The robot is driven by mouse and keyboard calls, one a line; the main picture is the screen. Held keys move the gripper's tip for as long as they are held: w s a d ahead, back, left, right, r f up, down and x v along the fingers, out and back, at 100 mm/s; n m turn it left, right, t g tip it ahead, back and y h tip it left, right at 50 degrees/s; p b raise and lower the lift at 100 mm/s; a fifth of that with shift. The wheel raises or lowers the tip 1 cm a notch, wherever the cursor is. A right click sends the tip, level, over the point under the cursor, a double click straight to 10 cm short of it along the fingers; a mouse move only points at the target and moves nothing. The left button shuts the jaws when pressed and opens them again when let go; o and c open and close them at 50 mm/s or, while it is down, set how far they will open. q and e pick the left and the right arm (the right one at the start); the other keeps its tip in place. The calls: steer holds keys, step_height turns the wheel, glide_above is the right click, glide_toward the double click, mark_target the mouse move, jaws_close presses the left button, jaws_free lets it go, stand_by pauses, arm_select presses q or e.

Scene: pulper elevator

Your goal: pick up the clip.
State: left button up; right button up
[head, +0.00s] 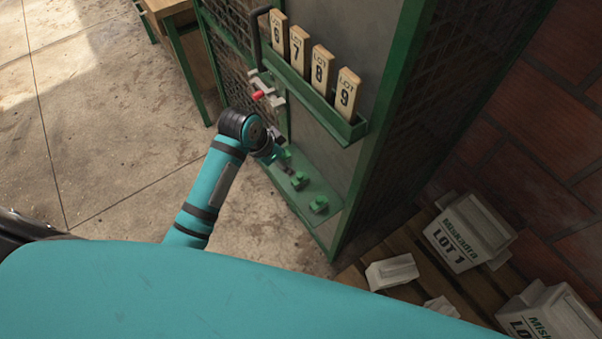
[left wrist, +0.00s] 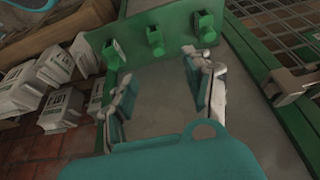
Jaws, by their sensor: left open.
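Three green clips stand in a row on a green ledge (head: 333,196) low on the green-framed cabinet. In the head view the near clip (head: 318,204) and the middle clip (head: 299,180) show clearly; the third is partly behind my left gripper (head: 282,162). In the left wrist view the clips show as a left clip (left wrist: 114,54), a middle clip (left wrist: 155,40) and a right clip (left wrist: 206,28). My left gripper's two fingers are spread, with nothing between them, and point toward the ledge. The clips lie beyond the fingertips. My right gripper is not in view.
A green rack (head: 345,131) of wooden lot tags is fixed above the ledge. A latch with a red part (head: 259,95) and a dark handle are on the cabinet. White lot bags (head: 465,232) lie on a wooden pallet at right. Open concrete floor (head: 95,130) is at left.

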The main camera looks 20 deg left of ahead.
arm_select(q)
glide_above(298, 175)
steer(key=s+a, duration=0.2)
steer(key=f, duration=0.5)
steer(key=shift+w+d+f, duration=0.25)
steer(key=shift+f, duration=0.1)
steer(key=shift+x, duration=1.55)
steer(key=x, duration=0.4)
steer(key=shift+s+d+f, duration=0.1)
steer(key=shift+d+f, duration=0.05)
steer(key=shift+f, duration=0.4)
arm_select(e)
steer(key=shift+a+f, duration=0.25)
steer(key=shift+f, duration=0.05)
arm_select(q)
steer(key=shift+c, duration=0.4)
steer(key=c, duration=0.9)
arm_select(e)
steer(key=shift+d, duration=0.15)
